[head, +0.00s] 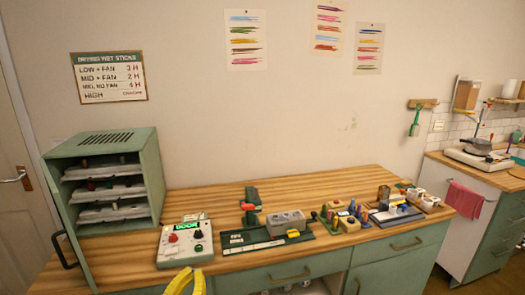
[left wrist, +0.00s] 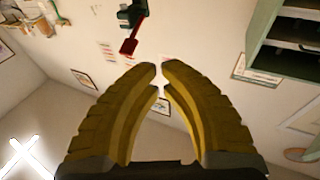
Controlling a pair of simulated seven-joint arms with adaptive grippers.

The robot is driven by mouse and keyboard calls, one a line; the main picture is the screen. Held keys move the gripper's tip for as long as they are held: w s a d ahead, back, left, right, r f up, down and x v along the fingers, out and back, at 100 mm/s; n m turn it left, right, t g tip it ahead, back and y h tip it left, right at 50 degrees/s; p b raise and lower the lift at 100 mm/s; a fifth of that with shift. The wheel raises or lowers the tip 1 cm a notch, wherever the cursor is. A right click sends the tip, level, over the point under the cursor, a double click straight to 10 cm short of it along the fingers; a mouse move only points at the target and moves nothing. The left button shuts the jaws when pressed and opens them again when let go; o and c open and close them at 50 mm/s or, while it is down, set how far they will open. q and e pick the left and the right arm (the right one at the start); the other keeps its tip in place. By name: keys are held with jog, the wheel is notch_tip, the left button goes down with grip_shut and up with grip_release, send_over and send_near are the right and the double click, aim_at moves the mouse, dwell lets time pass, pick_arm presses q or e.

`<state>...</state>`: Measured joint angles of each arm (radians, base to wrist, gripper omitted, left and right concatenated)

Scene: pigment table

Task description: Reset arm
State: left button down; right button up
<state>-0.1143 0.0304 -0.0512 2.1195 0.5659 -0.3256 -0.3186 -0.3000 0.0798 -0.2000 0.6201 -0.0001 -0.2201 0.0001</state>
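My left gripper (head: 186,274) has yellow fingers and shows at the bottom edge of the head view, in front of the control box. It also fills the middle of the left wrist view (left wrist: 160,72), where its curved fingertips almost meet with only a thin gap. Nothing is held between them. My right gripper is in neither view.
A green cabinet (head: 150,170) with trays stands at the left, its door open. A control box (head: 199,248) reading DOOR sits beside it. A green press-like stand (head: 251,197), a grey block (head: 287,222) and small tools crowd the wooden table (head: 330,181).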

pick_arm(q)
jog(key=s+a+f+m+g+y, duration=0.2)
jog(key=s+f+m+g, duration=0.35)
jog(key=s+f, duration=0.7)
jog(key=s+a+f+g+y, duration=0.3)
jog(key=s+a, duration=0.2)
jog(key=s, duration=0.3)
jog(key=s+a+f+g+y, duration=0.35)
jog(key=s+a, duration=0.25)
jog(key=s, duration=0.2)
jog(key=s+d+f+g+h, duration=0.1)
jog(key=d+f+g, duration=0.15)
jog(key=f, duration=1.25)
jog(key=s+d+f+g+h, duration=0.1)
jog(key=d+f+h, duration=0.15)
jog(key=f, duration=1.25)
jog(key=s+d+f+n+g+h, duration=0.1)
jog(key=s+f+n+g, duration=0.1)
jog(key=s+f, duration=1.9)
jog(key=shift+s+f+n+g, duration=0.35)
jog(key=shift+s+n, duration=0.25)
jog(key=shift+n, duration=0.25)
